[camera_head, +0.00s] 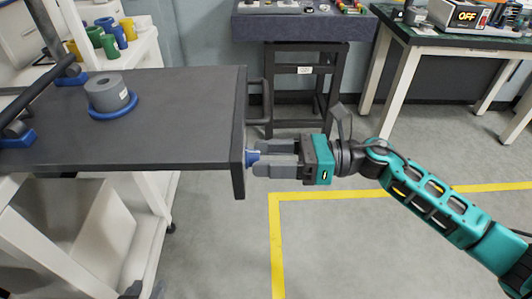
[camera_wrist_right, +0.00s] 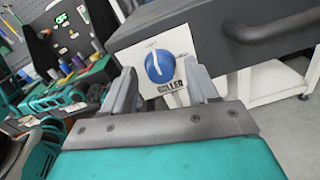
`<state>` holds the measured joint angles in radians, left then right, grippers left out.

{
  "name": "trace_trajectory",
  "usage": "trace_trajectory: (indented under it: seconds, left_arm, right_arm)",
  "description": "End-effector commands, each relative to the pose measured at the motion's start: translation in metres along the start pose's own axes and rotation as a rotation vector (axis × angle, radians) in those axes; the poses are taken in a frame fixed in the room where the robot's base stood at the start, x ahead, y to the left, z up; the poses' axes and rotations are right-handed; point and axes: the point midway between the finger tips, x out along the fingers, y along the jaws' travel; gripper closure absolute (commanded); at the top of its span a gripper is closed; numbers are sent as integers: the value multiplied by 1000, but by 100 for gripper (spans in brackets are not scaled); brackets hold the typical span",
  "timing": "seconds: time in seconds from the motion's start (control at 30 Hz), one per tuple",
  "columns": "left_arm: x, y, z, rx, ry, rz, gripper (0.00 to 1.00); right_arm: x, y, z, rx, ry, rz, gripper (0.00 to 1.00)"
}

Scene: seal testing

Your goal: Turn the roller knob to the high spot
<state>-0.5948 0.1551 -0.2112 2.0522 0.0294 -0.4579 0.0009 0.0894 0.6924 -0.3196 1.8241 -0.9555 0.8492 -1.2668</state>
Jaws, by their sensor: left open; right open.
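The blue roller knob (camera_wrist_right: 161,66) sits on a white label plate on the end face of the dark table, with "ROLLER" printed below it. A white pointer line on the knob runs nearly upright in the right wrist view; small marks above are too small to read surely. My left gripper is not in view.
The dark tabletop (camera_head: 190,120) carries a grey roll (camera_head: 107,92) on a blue ring. A dark handle (camera_wrist_right: 268,27) juts from the table beside the knob plate. A dark stand (camera_head: 305,55) is behind. Floor around my right arm is clear.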

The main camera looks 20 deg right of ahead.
Motion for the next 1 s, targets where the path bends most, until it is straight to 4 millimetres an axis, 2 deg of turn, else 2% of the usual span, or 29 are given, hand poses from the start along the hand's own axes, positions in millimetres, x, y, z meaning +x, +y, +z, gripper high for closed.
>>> trace_trajectory:
  seconds: [0.13,0.37,0.9,1.0]
  left_arm:
    - [0,-1,2,0,-5,-2,57]
    - [0,-1,2,0,-5,-3,57]
    - [-1,1,0,-11,-3,-4,57]
    - [-1,1,0,-11,-3,-4,57]
  right_arm:
    - [7,0,0,0,0,0,41]
    - [8,0,0,0,0,0,41]
    - [7,0,0,0,0,0,91]
    - [7,0,0,1,0,0,97]
